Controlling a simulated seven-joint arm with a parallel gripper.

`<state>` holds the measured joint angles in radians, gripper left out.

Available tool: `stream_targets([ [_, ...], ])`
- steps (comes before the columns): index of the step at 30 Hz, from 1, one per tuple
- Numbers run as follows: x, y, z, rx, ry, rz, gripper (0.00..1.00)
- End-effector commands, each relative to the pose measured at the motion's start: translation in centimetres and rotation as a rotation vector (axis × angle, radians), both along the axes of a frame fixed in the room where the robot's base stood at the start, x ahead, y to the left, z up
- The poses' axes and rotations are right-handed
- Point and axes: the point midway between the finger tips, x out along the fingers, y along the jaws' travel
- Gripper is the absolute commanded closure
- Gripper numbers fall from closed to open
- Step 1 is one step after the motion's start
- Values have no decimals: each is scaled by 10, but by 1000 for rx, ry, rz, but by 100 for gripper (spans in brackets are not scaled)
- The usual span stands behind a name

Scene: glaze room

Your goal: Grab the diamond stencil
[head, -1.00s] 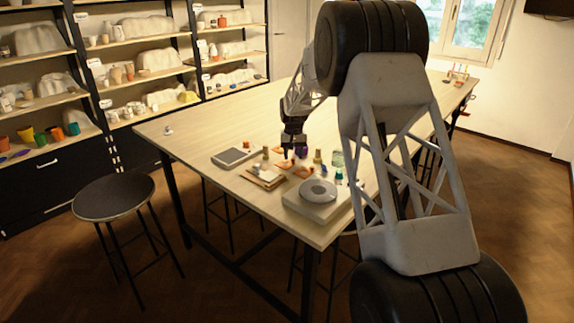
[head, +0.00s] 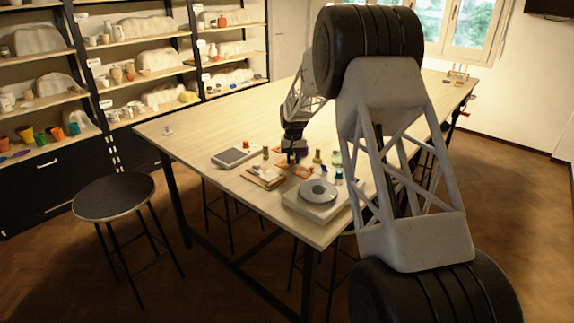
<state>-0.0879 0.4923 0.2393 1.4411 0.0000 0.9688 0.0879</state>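Small flat orange pieces lie among the clutter on the table (head: 215,125), one of them (head: 303,172) just in front of my gripper. They may be stencils, but they are too small for me to make out a diamond shape. My gripper (head: 293,159) points down, low over the tabletop and close beside these pieces. Its fingers are dark and tiny here, so I cannot tell their opening or whether they touch anything. The gripper hides part of the table behind it.
The table's left part is mostly clear. A black stool (head: 114,196) stands at the left.

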Motion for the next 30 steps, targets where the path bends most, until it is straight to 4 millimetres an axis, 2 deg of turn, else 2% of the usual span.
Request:
stream_targets([
  [1,0,0,0,0,0,0,85],
  [4,0,0,0,0,0,0,100],
  [17,0,0,2,0,0,0,100],
  [23,0,0,17,0,-1,0,100],
  [30,1,0,50,0,-3,0,100],
])
